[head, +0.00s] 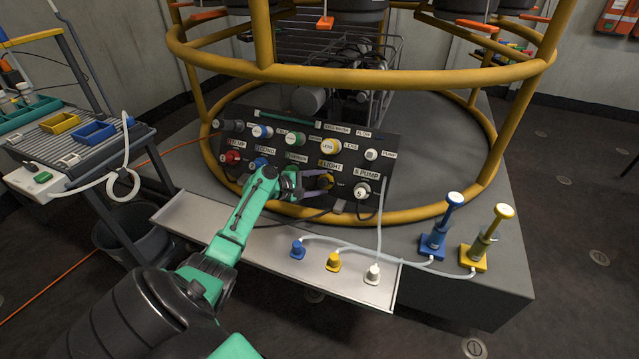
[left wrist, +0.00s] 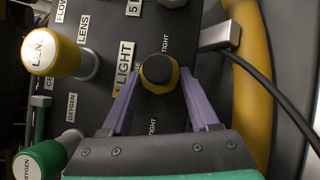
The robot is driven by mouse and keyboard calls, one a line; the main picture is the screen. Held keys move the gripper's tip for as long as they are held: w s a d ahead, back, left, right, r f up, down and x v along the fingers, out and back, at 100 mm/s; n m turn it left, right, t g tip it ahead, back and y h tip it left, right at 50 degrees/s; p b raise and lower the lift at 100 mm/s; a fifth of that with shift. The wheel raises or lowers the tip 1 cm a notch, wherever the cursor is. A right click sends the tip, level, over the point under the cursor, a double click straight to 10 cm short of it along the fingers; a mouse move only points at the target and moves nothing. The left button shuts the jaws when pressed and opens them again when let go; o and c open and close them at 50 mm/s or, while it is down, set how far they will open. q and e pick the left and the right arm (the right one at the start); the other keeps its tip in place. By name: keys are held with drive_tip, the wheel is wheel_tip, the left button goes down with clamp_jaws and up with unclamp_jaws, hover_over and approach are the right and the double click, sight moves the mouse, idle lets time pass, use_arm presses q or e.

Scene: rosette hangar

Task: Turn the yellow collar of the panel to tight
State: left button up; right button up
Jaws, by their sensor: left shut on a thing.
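The dark panel (head: 262,160) stands tilted at the base of the yellow-railed ring. The yellow collar (left wrist: 160,90), with a black middle, sits beside the LIGHT label (left wrist: 124,65) in the left wrist view. It also shows low on the panel in the head view (head: 327,180). My left gripper (head: 316,182) reaches the panel from the front. Its two purple fingers (left wrist: 160,80) lie on either side of the collar and are shut on it. How far the collar is turned cannot be told. My right gripper is not in view.
A yellow LENS knob (left wrist: 40,52) and a green OXYGEN knob (left wrist: 42,160) stick out near the gripper. A grey tray (head: 225,226) with blue, yellow and white plugs runs below the panel. A black cable (left wrist: 270,85) passes close by.

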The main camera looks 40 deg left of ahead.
use_arm(q)
drive_tip(key=shift+d+m+g, duration=0.1)
drive_tip(key=shift+m+g, duration=0.2)
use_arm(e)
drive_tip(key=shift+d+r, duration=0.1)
use_arm(q)
drive_tip(key=o, duration=1.4)
drive_tip(key=shift+c, duration=0.2)
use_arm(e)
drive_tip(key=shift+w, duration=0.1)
use_arm(q)
drive_tip(key=shift+s+r, duration=0.1)
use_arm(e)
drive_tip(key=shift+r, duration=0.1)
use_arm(q)
drive_tip(key=p+v, duration=0.5)
drive_tip(key=v, duration=0.9)
drive_tip(key=shift+s, duration=0.2)
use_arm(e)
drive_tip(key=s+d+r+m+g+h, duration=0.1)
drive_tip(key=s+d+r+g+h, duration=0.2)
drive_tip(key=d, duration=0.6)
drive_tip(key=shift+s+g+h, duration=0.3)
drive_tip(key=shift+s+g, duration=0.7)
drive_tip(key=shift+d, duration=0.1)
